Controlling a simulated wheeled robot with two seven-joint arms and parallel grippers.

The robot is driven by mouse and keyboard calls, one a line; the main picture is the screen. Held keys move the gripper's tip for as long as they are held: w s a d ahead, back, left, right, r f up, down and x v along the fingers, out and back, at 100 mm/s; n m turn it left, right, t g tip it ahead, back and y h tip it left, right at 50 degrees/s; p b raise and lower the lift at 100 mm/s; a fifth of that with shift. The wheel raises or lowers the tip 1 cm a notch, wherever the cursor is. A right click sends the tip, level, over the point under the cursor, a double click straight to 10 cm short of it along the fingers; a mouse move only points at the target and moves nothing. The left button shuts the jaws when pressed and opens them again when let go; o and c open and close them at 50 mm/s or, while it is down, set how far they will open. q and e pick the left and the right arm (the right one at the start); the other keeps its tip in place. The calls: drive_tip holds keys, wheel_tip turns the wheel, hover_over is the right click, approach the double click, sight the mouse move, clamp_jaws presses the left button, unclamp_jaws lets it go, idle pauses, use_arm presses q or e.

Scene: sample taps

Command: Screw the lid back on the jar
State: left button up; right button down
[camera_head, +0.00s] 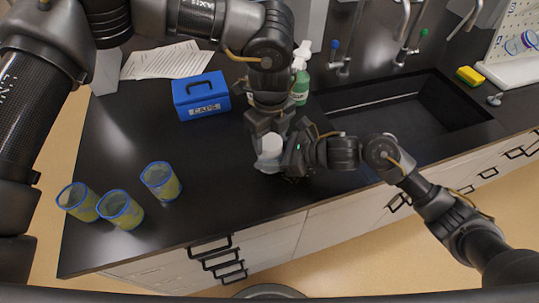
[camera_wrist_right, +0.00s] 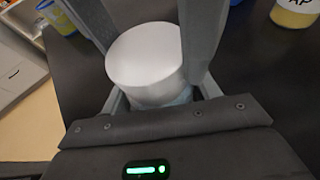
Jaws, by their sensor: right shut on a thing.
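The jar (camera_head: 267,164) stands near the front edge of the black counter, with the white lid (camera_head: 271,145) on top of it. I cannot tell how tightly the lid sits. My right gripper (camera_head: 283,160) comes in from the right and is shut on the jar. In the right wrist view the lid (camera_wrist_right: 146,62) shows large between grey fingers, with a pale bit of the jar (camera_wrist_right: 176,98) below it. My left gripper (camera_head: 269,128) points down just above the lid. Its fingertips are partly hidden, so I cannot tell whether it is open.
Several blue-rimmed yellow cups (camera_head: 121,210) stand at the counter's left front. A blue box (camera_head: 201,96) and papers (camera_head: 167,61) lie behind. A green bottle (camera_head: 300,85) is behind my left gripper. A sink (camera_head: 400,112) with taps is at the right. Counter between cups and jar is clear.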

use_arm(q)
drive_tip(key=shift+c, duration=1)
drive_tip(key=m, duration=0.3)
drive_tip(key=o, duration=1.1)
drive_tip(key=shift+c, duration=0.2)
drive_tip(key=shift+r, duration=2.3)
